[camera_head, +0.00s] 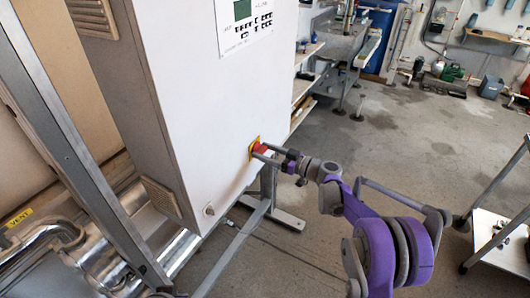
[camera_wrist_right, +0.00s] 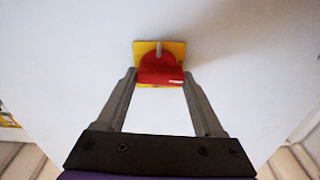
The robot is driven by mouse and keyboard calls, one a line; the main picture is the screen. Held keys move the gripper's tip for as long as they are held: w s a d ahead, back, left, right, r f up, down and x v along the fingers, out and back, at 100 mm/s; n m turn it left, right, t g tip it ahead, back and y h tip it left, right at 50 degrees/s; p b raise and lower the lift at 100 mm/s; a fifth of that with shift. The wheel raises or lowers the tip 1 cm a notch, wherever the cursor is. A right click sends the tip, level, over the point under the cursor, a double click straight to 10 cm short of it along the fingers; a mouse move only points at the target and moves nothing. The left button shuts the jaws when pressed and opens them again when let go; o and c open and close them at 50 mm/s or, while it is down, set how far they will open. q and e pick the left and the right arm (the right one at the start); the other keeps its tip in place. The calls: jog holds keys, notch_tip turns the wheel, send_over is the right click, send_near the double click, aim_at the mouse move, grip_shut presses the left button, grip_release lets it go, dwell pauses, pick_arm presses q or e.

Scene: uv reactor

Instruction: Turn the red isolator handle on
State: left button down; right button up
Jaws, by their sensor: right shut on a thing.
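The red isolator handle (camera_wrist_right: 158,70) sits on a yellow plate (camera_wrist_right: 174,48) on the front of a white cabinet (camera_head: 200,90). In the right wrist view its red grip bar lies level across the picture. My right gripper (camera_wrist_right: 159,78) has one finger at each end of the bar and is shut on it. In the head view the right gripper (camera_head: 258,152) reaches the handle (camera_head: 260,148) from the right, and its fingers partly cover the handle. My left gripper is not in view.
A control panel with a green screen (camera_head: 242,9) is higher on the cabinet. Silver pipes (camera_head: 110,262) and a metal post (camera_head: 75,150) stand at the left. A white cart (camera_head: 497,240) stands at the right. Open concrete floor (camera_head: 380,140) lies behind my right arm.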

jog(key=shift+w+d+m+b, duration=0.1)
jog(key=shift+m+b, duration=0.3)
jog(key=shift+m, duration=2.6)
jog(key=o, duration=1.4)
jog(key=shift+c, duration=0.2)
jog(key=b+v, duration=0.1)
jog(key=v, duration=0.9)
jog(key=shift+s+d, duration=0.25)
jog(key=shift+d, duration=0.1)
